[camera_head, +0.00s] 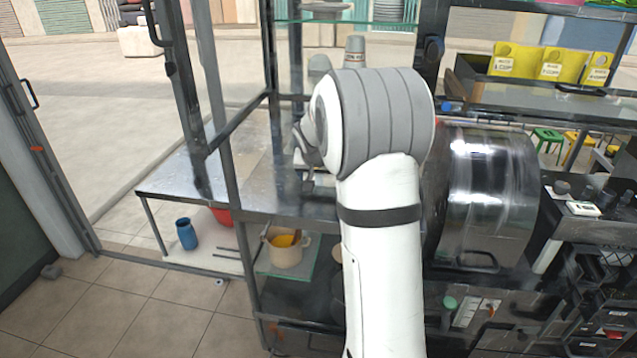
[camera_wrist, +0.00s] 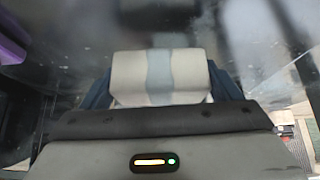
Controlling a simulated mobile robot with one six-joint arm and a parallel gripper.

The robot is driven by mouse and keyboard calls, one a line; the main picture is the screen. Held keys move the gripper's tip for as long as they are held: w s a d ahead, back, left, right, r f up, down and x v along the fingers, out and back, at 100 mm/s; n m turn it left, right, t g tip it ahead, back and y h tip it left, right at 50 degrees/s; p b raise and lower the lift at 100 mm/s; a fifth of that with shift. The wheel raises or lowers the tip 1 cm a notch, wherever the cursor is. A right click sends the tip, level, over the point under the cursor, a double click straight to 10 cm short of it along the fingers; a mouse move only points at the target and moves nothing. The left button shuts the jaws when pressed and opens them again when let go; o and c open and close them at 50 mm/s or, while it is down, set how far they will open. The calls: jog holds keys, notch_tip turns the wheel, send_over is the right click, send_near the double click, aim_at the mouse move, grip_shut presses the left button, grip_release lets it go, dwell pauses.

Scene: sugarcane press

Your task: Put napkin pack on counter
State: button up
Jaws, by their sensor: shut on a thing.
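The napkin pack (camera_wrist: 190,72), white with a blue-grey band across its middle, is in the wrist view between the dark blue fingers of my gripper (camera_wrist: 160,78). My gripper is shut on it. A dark, shiny surface (camera_wrist: 90,40) lies beyond the pack; I cannot tell whether the pack touches it. In the camera_head view, a steel counter (camera_head: 185,172) extends to the left behind my arm. My arm hides the pack and most of my gripper there.
A shiny steel drum (camera_head: 488,195) stands right of my arm. Glass shelves and dark posts (camera_head: 228,170) frame the counter. The counter's left part looks clear.

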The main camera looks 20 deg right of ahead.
aim_at(319, 179)
jog(key=shift+f, duration=1.35)
jog(key=shift+f, duration=0.15)
jog(key=o, duration=0.9)
jog(key=shift+a+r, duration=0.1)
jog(key=shift+r, duration=0.3)
jog(key=v, duration=1.1)
jog(key=s+a+f+n+g+y, duration=0.1)
jog(key=s+a, duration=0.3)
jog(key=s, duration=0.6)
jog(key=s+a+f+n+g+y, duration=0.1)
jog(key=s+a+f+n, duration=0.1)
jog(key=s+a, duration=0.3)
jog(key=s+a+f+n+g+y, duration=0.1)
jog(key=s+a, duration=0.4)
jog(key=s, duration=0.9)
jog(key=shift+s+f+n+b, duration=0.35)
jog(key=shift+f+n, duration=0.25)
jog(key=shift+n, duration=0.5)
